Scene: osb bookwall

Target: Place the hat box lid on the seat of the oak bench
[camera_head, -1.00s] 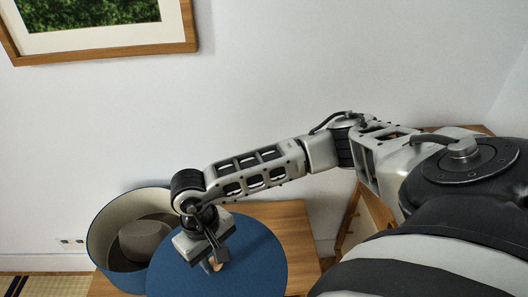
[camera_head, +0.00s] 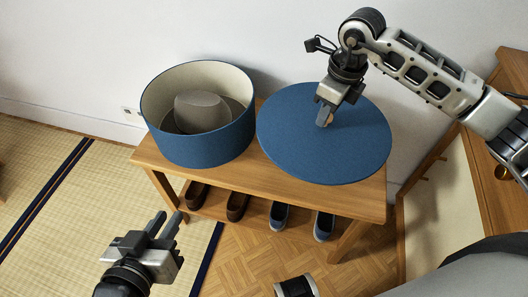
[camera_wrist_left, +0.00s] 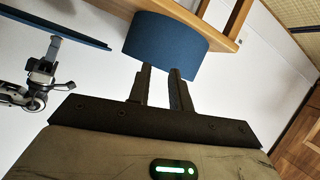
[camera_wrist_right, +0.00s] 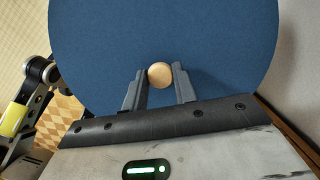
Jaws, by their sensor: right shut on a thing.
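The blue round hat box lid (camera_head: 285,135) is over the right part of the oak bench, roughly level. My right gripper (camera_head: 325,119) is shut on its small wooden knob; the knob (camera_wrist_right: 160,75) also shows between the fingers in the right wrist view. In the left wrist view the lid (camera_wrist_left: 50,27) is nearly edge-on and appears raised above the bench. The oak bench's seat (camera_head: 257,182) is partly hidden by the lid and the blue hat box (camera_head: 195,150). My left gripper (camera_head: 168,228) is open and empty, in front of the bench at left.
The open hat box holds a grey hat (camera_head: 203,112) and fills the seat's left part. Several shoes (camera_head: 237,206) stand on the bench's lower shelf. A wooden piece of furniture (camera_head: 440,200) stands close at right. The wall is behind the bench.

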